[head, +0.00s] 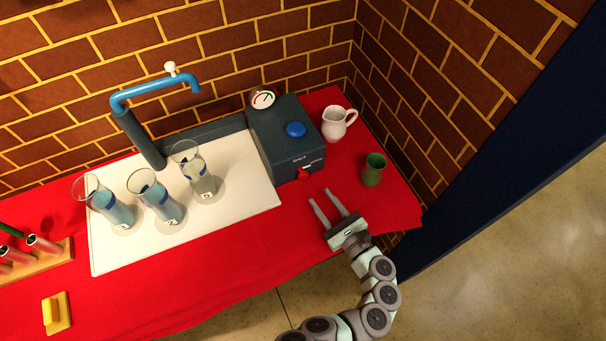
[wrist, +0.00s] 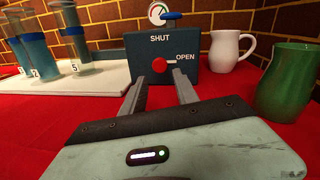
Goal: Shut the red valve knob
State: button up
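The red valve knob (head: 303,174) is on the lower front face of a dark blue-grey box (head: 272,146). In the wrist view the knob (wrist: 158,64) has a white pointer directed right, toward the word OPEN; the word SHUT is above it. My gripper (head: 329,200) is open and empty, in front of the box with its fingers directed at it. In the wrist view the fingertips (wrist: 167,82) appear below and to either side of the knob, apart from it.
A blue button (head: 296,129) and a gauge (head: 263,100) are on the box. A white pitcher (head: 334,126) and a green cup (head: 373,170) stand to its right. Glass vases with water, one here (head: 157,198), stand on a white board (head: 240,207) at left, under a blue tap (head: 150,92).

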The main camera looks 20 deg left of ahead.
aim_at(305, 177)
jog(key=b+x, duration=0.1)
jog(key=x, duration=0.7)
jog(key=shift+w+a, duration=0.15)
jog(key=shift+a, duration=0.2)
jog(key=shift+c, duration=0.5)
grip_shut()
